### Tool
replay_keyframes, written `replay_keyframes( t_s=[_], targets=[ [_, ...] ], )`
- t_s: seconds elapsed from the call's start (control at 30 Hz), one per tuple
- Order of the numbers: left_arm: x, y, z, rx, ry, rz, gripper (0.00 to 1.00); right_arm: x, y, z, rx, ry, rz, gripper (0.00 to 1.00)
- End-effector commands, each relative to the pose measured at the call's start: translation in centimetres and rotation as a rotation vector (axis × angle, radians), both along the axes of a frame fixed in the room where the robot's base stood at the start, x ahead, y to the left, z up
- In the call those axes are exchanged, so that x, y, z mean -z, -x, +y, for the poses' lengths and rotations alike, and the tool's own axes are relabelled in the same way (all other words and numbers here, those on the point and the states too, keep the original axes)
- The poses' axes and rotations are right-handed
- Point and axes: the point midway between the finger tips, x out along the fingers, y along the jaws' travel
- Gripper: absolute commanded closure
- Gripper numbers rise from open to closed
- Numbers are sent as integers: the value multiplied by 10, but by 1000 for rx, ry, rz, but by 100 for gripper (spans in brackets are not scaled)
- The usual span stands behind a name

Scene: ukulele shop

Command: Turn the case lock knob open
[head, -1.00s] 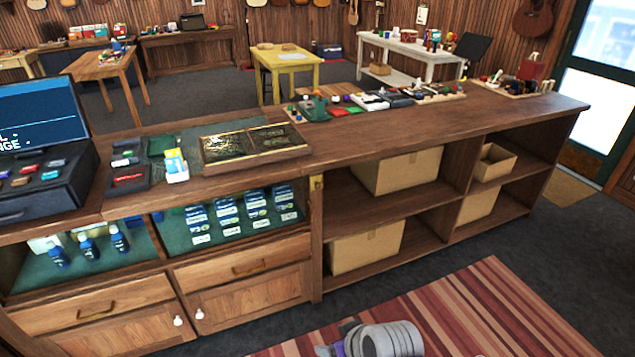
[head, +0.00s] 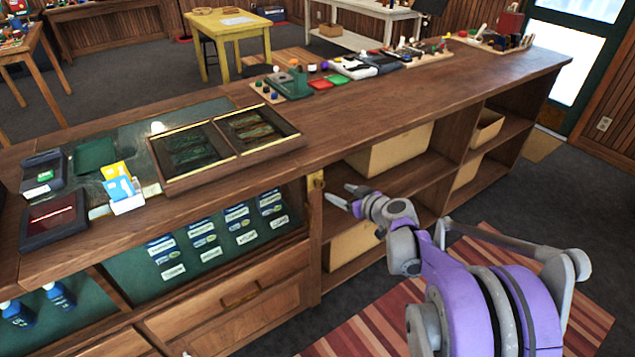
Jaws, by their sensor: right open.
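The case lock knob (head: 316,181) is a small brass-coloured piece on the upright post at the right end of the glass display case (head: 215,245). How it is turned is too small to tell. My right gripper (head: 341,194) is open and empty, just to the right of the knob and in front of the open shelves. Its fingers point left toward the post, and it appears apart from the knob. My left gripper is not in view.
The wooden counter (head: 400,105) runs above the case and shelves. Cardboard boxes (head: 390,152) sit in the shelves. A striped rug (head: 395,325) covers the floor in front.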

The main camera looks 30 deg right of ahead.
Motion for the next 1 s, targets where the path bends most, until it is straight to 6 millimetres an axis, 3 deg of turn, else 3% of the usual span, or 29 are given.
replay_keyframes(
  t_s=[0.5, 0.93, 1.0],
  targets=[
    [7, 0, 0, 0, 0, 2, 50, 34, -81, 8, -4, 0, 2, 30],
    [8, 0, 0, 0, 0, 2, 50, 38, -92, 9, -3, -1, 2, 30],
    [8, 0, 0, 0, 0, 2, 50, 38, -92, 9, -3, -1, 2, 39]
  ],
)
